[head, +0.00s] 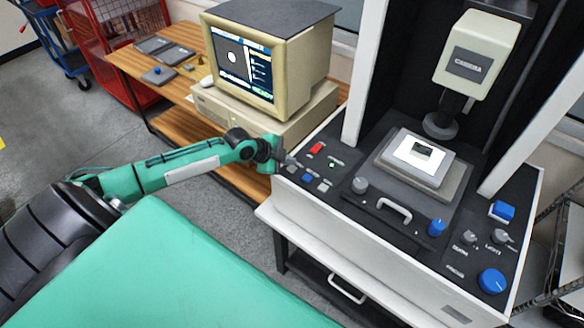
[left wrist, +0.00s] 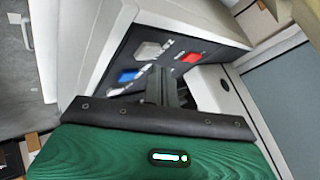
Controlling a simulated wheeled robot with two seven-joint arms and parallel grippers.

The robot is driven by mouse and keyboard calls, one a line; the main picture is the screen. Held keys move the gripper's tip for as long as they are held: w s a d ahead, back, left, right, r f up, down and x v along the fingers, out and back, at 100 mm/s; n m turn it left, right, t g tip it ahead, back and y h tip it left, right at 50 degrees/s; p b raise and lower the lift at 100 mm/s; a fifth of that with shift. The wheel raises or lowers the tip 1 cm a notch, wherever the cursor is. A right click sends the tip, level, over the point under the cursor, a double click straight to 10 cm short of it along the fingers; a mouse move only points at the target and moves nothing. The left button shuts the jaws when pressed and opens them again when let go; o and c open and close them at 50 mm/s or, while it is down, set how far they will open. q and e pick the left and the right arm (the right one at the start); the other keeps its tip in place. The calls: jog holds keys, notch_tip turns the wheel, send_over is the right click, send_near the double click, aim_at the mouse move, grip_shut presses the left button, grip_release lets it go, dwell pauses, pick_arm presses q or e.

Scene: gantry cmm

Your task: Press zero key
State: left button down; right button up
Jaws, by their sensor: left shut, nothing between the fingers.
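The left key panel (head: 312,172) of the measuring machine carries a red key (head: 317,148), a blue key (head: 307,178) and small grey keys. The key labels are too small to read, so I cannot tell which key is zero. My left gripper (head: 287,159) is shut and empty at the panel's left edge, by the keys. In the left wrist view its closed fingers (left wrist: 162,84) point at the panel, between the blue key (left wrist: 129,75) and the red key (left wrist: 191,58); a grey key (left wrist: 148,50) lies beyond. I cannot tell whether the fingertips touch the panel. My right gripper is out of view.
A camera head (head: 476,62) hangs over the stage (head: 416,160). A handle (head: 394,208), knobs and a blue dial (head: 492,281) are on the machine's front. A monitor (head: 262,62) stands on a wooden bench (head: 178,88) behind my left arm.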

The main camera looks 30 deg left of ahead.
pick_arm(q)
jog(key=shift+f+b, duration=0.35)
jog(key=shift+f, duration=0.1)
dwell(0.5)
jog(key=shift+f, duration=0.35)
jog(key=shift+r, duration=0.1)
dwell(0.4)
jog(key=shift+r, duration=0.45)
jog(key=shift+r+p, duration=0.25)
jog(key=shift+p, duration=0.1)
jog(key=shift+r, duration=0.1)
